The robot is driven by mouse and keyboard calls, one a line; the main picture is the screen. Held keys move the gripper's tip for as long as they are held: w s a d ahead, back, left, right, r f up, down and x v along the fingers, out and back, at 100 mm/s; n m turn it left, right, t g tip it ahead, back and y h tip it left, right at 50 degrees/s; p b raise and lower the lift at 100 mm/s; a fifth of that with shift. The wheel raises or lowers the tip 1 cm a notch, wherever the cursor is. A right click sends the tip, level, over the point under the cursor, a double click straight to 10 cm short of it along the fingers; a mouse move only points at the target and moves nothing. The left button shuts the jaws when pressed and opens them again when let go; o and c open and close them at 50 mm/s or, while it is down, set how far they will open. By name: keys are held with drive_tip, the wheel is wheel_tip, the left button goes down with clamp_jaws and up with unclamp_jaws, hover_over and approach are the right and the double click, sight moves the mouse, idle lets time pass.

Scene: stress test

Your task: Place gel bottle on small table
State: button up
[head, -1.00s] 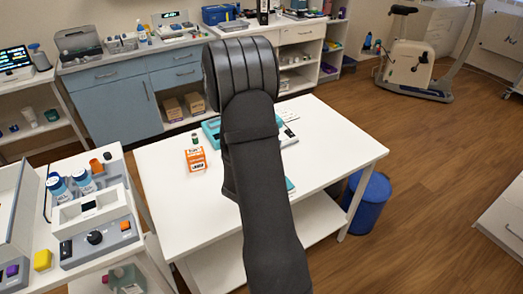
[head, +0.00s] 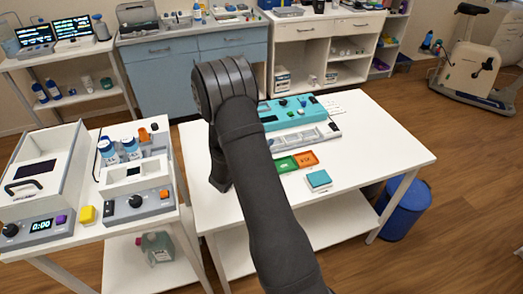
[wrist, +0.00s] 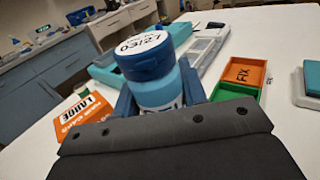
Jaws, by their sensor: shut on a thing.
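The gel bottle (wrist: 152,88) is light blue with a darker blue cap and a white, dated top. My gripper (wrist: 158,100) is shut on it, with a blue finger on each side, in the wrist view. It is over the white table (wrist: 225,125), which also shows in the head view (head: 375,148). The bottle leans slightly in the picture. Its base is hidden by my gripper, so I cannot tell whether it touches the table. In the head view my arm hides the bottle and most of my gripper.
An orange box (wrist: 80,118) stands left of the bottle. The table's front right is clear.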

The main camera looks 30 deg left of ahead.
drive_tip(key=shift+a+f, duration=0.15)
drive_tip(key=shift+a, duration=0.05)
drive_tip(key=shift+f, duration=2)
drive_tip(key=shift+f, duration=0.15)
drive_tip(key=o, duration=1.1)
drive_tip(key=shift+o, duration=0.2)
drive_tip(key=shift+r, duration=0.2)
drive_tip(key=shift+o, duration=0.5)
drive_tip(key=s, duration=0.5)
drive_tip(key=s+a, duration=0.1)
drive_tip(key=s, duration=0.1)
drive_tip(key=shift+s, duration=0.2)
